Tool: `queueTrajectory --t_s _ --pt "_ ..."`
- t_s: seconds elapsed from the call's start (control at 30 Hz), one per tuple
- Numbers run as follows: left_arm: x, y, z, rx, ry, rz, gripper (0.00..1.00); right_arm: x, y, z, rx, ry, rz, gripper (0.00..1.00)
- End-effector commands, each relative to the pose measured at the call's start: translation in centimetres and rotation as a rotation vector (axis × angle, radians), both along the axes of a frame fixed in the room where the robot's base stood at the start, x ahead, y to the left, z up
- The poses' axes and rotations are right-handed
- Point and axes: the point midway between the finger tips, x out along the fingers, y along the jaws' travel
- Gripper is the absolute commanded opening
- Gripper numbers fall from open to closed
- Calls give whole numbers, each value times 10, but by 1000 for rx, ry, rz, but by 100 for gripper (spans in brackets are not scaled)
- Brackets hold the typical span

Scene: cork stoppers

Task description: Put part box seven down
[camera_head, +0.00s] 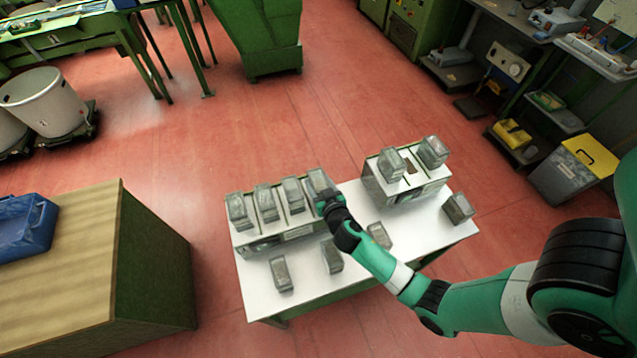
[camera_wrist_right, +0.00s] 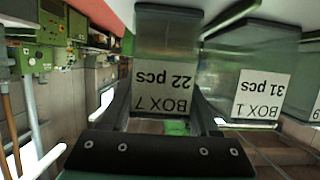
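Box seven (camera_wrist_right: 165,45) is a grey translucent bin with an upside-down white label reading BOX 7, 22 pcs. It sits between the two fingers of my right gripper (camera_wrist_right: 163,105), which look closed on its sides. In the head view my right gripper (camera_head: 324,198) is at the right end of the left rack (camera_head: 280,238), with box seven (camera_head: 318,180) at its tips. Whether the box touches the rack cannot be told. My left gripper is not in view.
Box 1 (camera_wrist_right: 262,75) is close beside box seven. Several boxes fill the left rack; the right rack (camera_head: 405,190) holds two boxes. Several loose boxes, such as one at the front left (camera_head: 281,273), stand on the white table (camera_head: 305,290). A wooden cabinet (camera_head: 90,260) stands left.

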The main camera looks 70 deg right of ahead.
Motion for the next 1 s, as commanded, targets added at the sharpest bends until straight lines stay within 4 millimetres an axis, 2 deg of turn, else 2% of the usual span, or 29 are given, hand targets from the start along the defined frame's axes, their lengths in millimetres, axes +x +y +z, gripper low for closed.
queueTrajectory --t_s 0.03,0.17,0.43,0.53,0.63,1.0 --pt "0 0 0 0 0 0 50 0 0 0 0 0 0 69" --pt "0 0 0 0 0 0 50 0 0 0 1 1 0 92" --pt "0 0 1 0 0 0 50 0 0 0 1 1 0 92" --pt "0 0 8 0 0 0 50 0 0 7 -1 1 0 92" --pt "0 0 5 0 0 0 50 -10 12 8 -1 1 4 92" --pt "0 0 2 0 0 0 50 -65 71 37 1 0 5 92"
